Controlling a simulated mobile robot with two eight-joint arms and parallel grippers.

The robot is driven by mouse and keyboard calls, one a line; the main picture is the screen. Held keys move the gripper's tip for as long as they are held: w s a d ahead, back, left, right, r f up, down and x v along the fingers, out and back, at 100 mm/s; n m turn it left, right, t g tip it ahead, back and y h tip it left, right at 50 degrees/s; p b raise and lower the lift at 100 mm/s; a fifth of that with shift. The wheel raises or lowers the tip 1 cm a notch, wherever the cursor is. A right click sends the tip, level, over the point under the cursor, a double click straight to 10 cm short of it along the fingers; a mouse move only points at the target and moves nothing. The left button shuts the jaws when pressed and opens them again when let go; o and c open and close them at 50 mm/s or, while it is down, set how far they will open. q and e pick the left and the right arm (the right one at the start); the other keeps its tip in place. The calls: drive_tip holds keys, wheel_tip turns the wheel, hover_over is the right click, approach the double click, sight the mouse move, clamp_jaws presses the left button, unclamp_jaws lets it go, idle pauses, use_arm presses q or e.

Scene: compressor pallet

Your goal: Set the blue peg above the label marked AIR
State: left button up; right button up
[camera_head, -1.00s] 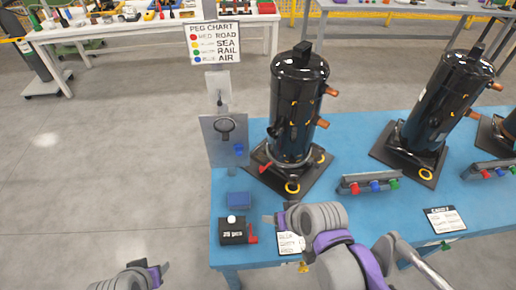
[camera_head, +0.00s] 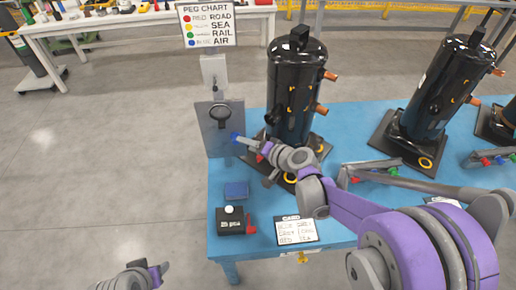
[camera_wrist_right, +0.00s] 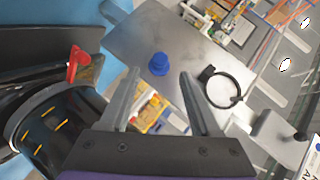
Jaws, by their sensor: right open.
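The blue peg (camera_wrist_right: 159,64) sits on a grey upright plate in the right wrist view, just past the space between my right fingertips. In the head view the blue peg (camera_head: 235,136) shows at the plate's right side, in front of my right gripper (camera_head: 249,144). That gripper is open, with nothing between its fingers (camera_wrist_right: 160,82). The word AIR (camera_head: 221,41) is the lowest line of the peg chart (camera_head: 207,24), beside a blue dot. My left gripper (camera_head: 157,272) is low at the left; its jaws are too small to read.
The grey plate (camera_head: 211,143) carries a black ring (camera_wrist_right: 222,88). A black compressor (camera_head: 296,85) stands close behind my right gripper. A blue block (camera_head: 236,190), a black box (camera_head: 231,222) and a card (camera_head: 297,229) lie on the blue table (camera_head: 345,140). Another compressor (camera_head: 440,90) stands right.

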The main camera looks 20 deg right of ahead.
drive_tip(key=x, duration=0.5)
drive_tip(key=shift+w+a+f, duration=0.15)
drive_tip(key=shift+w, duration=0.15)
drive_tip(key=shift+c, duration=0.2)
clamp_jaws()
idle(1.5)
